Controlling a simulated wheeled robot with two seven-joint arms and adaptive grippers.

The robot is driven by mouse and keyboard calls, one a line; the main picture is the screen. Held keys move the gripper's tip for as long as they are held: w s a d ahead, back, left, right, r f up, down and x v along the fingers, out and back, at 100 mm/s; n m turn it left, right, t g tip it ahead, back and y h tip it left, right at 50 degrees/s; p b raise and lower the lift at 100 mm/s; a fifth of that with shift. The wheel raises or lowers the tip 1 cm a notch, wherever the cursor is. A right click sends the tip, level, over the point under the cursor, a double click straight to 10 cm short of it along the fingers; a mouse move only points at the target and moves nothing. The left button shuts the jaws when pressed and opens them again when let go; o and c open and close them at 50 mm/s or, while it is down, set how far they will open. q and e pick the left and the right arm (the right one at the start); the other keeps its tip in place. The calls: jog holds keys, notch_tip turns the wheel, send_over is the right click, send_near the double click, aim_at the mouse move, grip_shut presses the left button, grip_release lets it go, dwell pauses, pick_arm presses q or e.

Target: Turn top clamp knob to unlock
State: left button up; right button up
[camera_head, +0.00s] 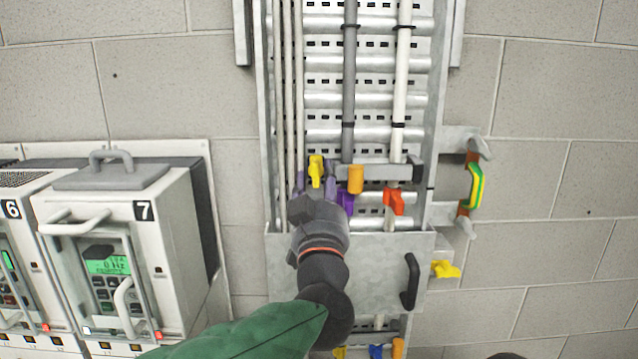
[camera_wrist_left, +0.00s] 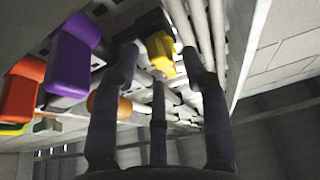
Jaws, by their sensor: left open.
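A yellow knob (camera_head: 316,168) is the highest of the coloured knobs on the cable tray (camera_head: 440,80) in the head view. It also shows in the left wrist view (camera_wrist_left: 161,52), beyond my fingertips. My left gripper (camera_head: 315,186) is open, with its fingers around or just in front of this knob; I cannot tell whether they touch it. The gripper hides the lower part of the knob in the head view. An orange knob (camera_head: 356,180), a purple knob (camera_head: 346,203) and a red-orange knob (camera_head: 393,202) are to its right. My right gripper is not in view.
Grey and white cables (camera_head: 349,80) run down the tray. A flat panel with a black handle (camera_head: 410,281) is below the knobs. A green-yellow strap (camera_head: 475,187) and a yellow knob (camera_head: 446,269) are at the right. A drive cabinet marked 7 (camera_head: 175,235) stands left.

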pick_arm(q)
jog(key=v, duration=1.2)
jog(key=shift+f, duration=0.1)
